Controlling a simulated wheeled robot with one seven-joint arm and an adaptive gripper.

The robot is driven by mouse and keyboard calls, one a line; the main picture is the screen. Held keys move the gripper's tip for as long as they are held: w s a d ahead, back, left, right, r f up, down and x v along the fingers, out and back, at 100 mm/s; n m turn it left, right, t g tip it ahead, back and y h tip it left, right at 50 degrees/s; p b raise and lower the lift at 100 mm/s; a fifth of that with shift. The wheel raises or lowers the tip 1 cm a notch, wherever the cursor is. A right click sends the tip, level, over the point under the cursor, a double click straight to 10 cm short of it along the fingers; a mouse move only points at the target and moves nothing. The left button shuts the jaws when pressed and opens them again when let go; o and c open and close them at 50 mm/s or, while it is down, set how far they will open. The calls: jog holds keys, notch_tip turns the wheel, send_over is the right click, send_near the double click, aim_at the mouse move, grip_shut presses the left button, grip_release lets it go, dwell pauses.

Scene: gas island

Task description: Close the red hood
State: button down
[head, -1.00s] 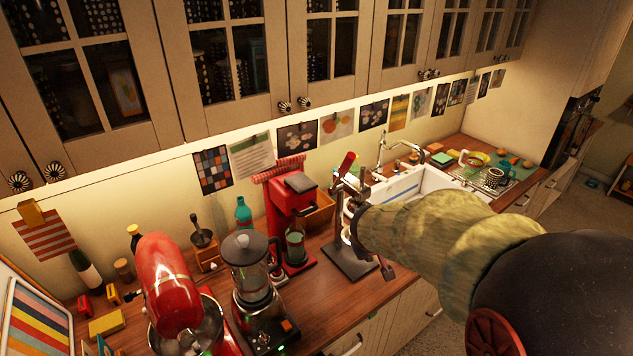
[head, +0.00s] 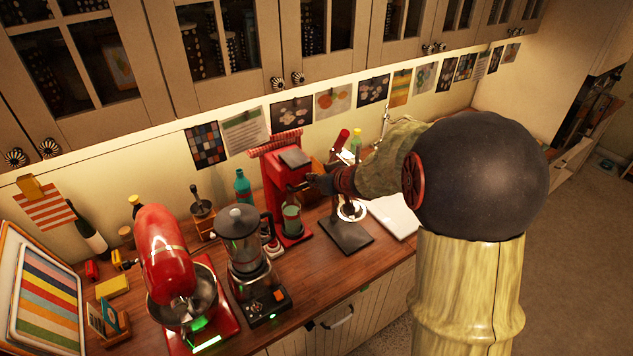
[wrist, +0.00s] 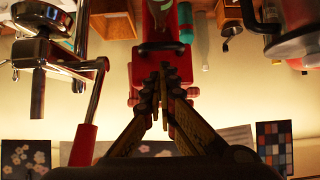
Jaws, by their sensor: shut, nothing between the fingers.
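A tall red machine (head: 276,182) stands on the wooden counter, with a grey top plate (head: 295,158) and a glass jar (head: 291,220) in its front. A ribbed red part (head: 275,143) sits at its top back; I cannot tell whether this is the hood or how it is set. The machine also shows upside down in the wrist view (wrist: 159,75), with a curved grey handle (wrist: 161,47) on its front. My gripper (wrist: 163,84) is shut and empty, its tips close in front of the red machine near that handle. Contact is unclear. In the head view my gripper (head: 312,182) is right of the machine.
A lever press with a red handle (head: 341,138) stands close on the right, beside my gripper. A blender-like jug (head: 243,240) and a red mixer (head: 165,255) stand on the left. Wall cabinets (head: 225,60) overhang the counter.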

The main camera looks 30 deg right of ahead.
jog(key=x, duration=0.6)
jog(key=shift+b, duration=0.45)
jog(key=shift+w+f, duration=0.1)
notch_tip(320, 180, down, 7)
jog(key=b, duration=0.3)
